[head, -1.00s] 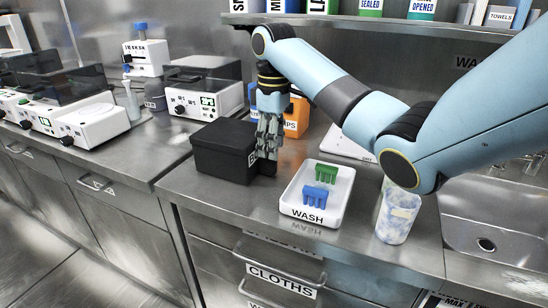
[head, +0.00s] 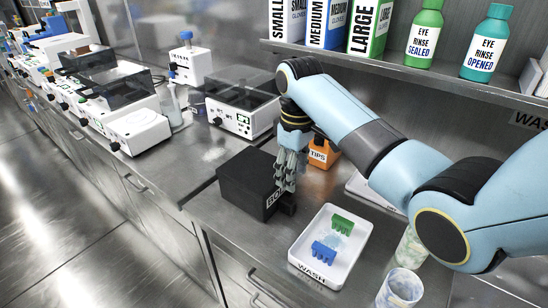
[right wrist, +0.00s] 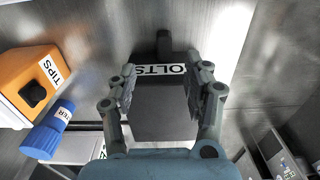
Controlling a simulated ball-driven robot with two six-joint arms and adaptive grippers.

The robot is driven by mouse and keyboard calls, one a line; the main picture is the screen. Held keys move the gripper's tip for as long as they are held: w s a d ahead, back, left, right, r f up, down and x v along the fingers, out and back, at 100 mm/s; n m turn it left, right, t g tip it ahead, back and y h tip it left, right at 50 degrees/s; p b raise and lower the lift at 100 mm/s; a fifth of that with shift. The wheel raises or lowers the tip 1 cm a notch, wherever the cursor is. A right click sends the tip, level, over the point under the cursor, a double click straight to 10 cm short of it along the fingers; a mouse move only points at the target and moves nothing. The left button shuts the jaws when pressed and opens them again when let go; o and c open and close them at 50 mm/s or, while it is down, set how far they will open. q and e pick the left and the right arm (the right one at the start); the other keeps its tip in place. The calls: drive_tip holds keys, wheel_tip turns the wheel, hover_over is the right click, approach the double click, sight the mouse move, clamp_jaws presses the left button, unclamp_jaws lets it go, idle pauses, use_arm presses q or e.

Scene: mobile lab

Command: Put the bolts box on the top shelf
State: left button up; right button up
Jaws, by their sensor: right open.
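The black bolts box (head: 243,186) stands on the steel counter, its white label partly hidden by my right gripper (head: 287,182). In the right wrist view the box (right wrist: 165,120) lies between the two open fingers, with the label reading "OLTS" and a dark tab (right wrist: 164,45) beyond it. The right gripper (right wrist: 164,80) is open, pointing down at the box's labelled side; I cannot tell whether the fingers touch it. A shelf (head: 430,77) runs above the counter at upper right. My left gripper is not in view.
A white WASH tray (head: 343,272) with green and blue racks sits right of the box. An orange TIPS box (head: 322,153) is behind the gripper. Glove boxes (head: 370,27) and eye rinse bottles (head: 424,35) stand on the shelf. White instruments (head: 243,112) stand at left.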

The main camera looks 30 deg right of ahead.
sight(290, 202)
drive_tip(key=f, duration=0.5)
drive_tip(key=shift+s+a+f+b, duration=0.1)
drive_tip(key=shift+a+f+b, duration=0.15)
drive_tip(key=shift+f+b, duration=0.15)
wheel_tip(290, 202, down, 4)
drive_tip(key=shift+a+f, duration=0.1)
drive_tip(key=shift+f, duration=0.45)
drive_tip(key=shift+c, duration=1.5)
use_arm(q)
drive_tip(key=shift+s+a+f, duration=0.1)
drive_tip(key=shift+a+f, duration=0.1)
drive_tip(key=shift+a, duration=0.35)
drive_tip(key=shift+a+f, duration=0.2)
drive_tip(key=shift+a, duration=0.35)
use_arm(e)
clamp_jaws()
drive_tip(key=shift+r, duration=0.1)
